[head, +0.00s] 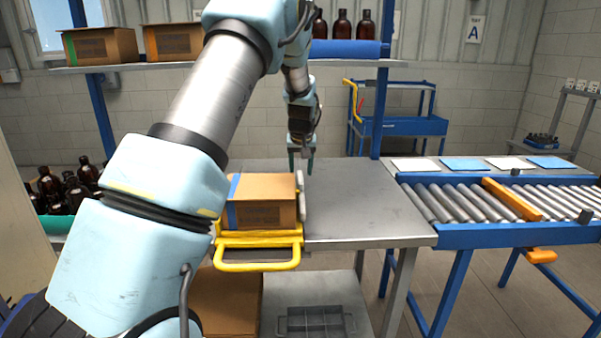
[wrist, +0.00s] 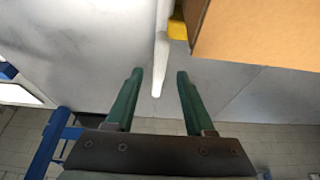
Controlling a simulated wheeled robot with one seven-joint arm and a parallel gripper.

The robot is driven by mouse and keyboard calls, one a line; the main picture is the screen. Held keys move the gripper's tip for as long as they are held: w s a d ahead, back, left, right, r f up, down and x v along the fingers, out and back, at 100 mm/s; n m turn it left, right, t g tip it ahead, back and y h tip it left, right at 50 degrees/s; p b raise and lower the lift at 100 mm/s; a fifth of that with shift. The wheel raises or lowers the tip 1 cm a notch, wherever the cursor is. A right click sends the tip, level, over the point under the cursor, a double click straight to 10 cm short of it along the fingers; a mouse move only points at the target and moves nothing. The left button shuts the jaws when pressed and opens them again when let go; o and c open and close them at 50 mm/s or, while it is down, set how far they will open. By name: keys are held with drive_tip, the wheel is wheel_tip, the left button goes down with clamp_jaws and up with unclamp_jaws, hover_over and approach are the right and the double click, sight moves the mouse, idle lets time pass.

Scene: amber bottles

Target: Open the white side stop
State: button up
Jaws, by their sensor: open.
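The white side stop (head: 301,198) stands along the right side of a cardboard box in the head view. In the wrist view the stop (wrist: 161,62) is a thin white bar whose end reaches down between my two fingers in the picture. My gripper (head: 300,171) points down at the far end of the stop. Its green fingers (wrist: 160,75) are open, one to each side of the bar, with a visible gap on both sides. Whether the fingertips are level with the bar in height, I cannot tell.
The box (head: 262,203) with blue tape sits on a yellow holder (head: 258,240) with a front handle, on a grey metal table (head: 365,205). A roller conveyor (head: 480,205) stands to the right. Brown bottles (head: 85,175) are at the left. The table right of the stop is clear.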

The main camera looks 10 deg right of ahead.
sight(301, 178)
drive_tip(key=shift+p+x, duration=0.3)
drive_tip(key=shift+x, duration=1.25)
clamp_jaws()
